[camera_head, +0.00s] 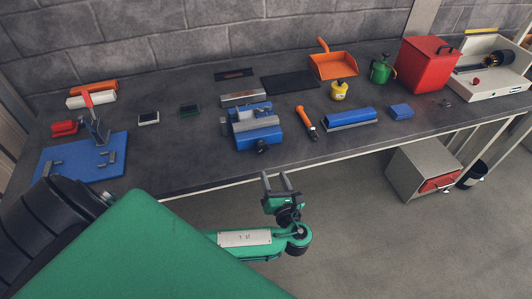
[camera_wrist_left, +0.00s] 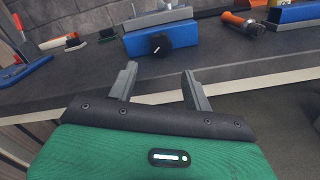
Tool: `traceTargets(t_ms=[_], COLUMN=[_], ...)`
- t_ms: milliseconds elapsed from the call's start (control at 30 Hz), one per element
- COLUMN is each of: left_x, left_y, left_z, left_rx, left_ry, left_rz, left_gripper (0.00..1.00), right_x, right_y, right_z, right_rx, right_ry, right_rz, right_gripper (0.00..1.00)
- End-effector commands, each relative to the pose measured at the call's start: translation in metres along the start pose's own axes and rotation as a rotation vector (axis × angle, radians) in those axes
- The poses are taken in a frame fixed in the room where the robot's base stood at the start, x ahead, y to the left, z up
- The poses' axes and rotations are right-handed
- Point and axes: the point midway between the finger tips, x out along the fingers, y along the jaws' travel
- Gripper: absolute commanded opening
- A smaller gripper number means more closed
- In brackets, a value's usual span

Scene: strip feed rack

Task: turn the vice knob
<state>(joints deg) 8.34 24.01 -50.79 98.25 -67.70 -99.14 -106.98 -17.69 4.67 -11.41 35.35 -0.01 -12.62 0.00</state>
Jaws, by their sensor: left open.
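The blue vice (camera_head: 257,134) stands near the front edge of the dark workbench, with grey metal jaws on top. Its black knob (camera_head: 262,146) is on the front face. In the left wrist view the knob (camera_wrist_left: 158,44) shows a white mark and lies ahead of the fingers. My left gripper (camera_head: 276,182) is open and empty, in front of the bench edge and below the vice in the picture, apart from the knob. Its two grey fingers also show in the left wrist view (camera_wrist_left: 163,88). My right gripper is not in view.
An orange-handled tool (camera_head: 306,121) and a long blue block (camera_head: 350,118) lie right of the vice. A blue board (camera_head: 82,158) is at the left. A red bin (camera_head: 428,64) stands at the back right. Bare bench top lies left of the vice.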

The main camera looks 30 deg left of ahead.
Motion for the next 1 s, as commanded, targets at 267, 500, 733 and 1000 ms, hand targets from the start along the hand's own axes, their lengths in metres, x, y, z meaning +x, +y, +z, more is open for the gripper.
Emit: traceTargets(t_ms=[267, 500, 733, 1000], left_x=[0.062, 0.1, 0.113, 0.113], left_y=[0.001, 0.0, 0.0, -0.001], left_z=[0.002, 0.001, -0.001, -0.001], left_rx=[0.002, 0.001, 0.0, -0.001], left_ry=[-0.002, 0.001, 0.002, 0.003], left_rz=[0.002, 0.0, -0.001, -0.001], left_gripper=[0.5, 0.5, 0.5, 0.44], right_x=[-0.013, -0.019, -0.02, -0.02], right_y=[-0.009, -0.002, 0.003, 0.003], right_z=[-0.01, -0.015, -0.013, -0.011], right_rx=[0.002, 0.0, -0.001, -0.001], right_ry=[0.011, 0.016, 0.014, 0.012], right_rz=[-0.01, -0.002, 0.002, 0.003], right_gripper=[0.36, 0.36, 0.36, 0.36])
